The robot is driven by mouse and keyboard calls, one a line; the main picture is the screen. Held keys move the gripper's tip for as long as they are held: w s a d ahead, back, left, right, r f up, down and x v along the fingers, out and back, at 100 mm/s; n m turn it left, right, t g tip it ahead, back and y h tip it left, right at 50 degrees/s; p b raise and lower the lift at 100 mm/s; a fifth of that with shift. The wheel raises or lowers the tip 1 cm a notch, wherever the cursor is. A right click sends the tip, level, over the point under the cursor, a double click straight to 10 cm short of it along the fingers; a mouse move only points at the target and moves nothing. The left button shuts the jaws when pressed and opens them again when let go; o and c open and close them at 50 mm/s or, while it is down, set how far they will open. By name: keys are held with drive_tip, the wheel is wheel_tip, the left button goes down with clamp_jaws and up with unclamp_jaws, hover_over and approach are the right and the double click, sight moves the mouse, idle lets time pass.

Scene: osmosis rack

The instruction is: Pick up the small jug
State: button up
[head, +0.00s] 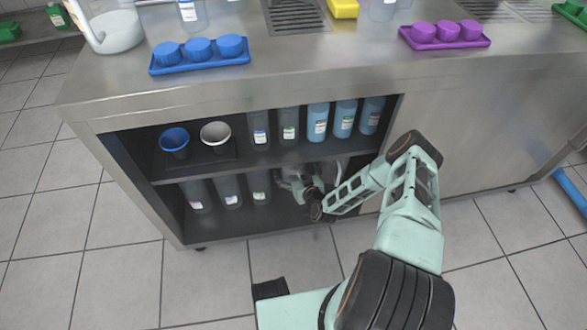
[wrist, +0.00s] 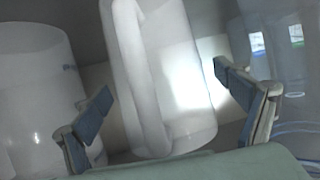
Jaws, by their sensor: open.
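A whitish translucent jug (wrist: 182,75) with a long handle stands between the two fingers of my gripper (wrist: 162,84) in the wrist view. The fingers are open, one on each side of the jug, and I see a gap on both sides. A second whitish jug or container (wrist: 35,95) is to the left of the left finger. In the head view my gripper (head: 308,192) reaches into the right part of the lower shelf, beside pale jugs (head: 290,176) that my arm partly hides. I cannot tell there which jug is the small one.
Bottles (head: 228,190) stand at the left of the lower shelf (head: 240,221). The upper shelf (head: 200,170) above my gripper holds cups and bottles. A clear container (wrist: 285,60) is close to the right finger. The steel counter (head: 300,70) lies overhead.

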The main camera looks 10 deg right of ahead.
drive_tip(key=shift+s, duration=0.1)
drive_tip(key=shift+c, duration=0.6)
drive_tip(key=c, duration=1)
drive_tip(key=shift+c, duration=0.9)
drive_tip(key=shift+r, duration=0.1)
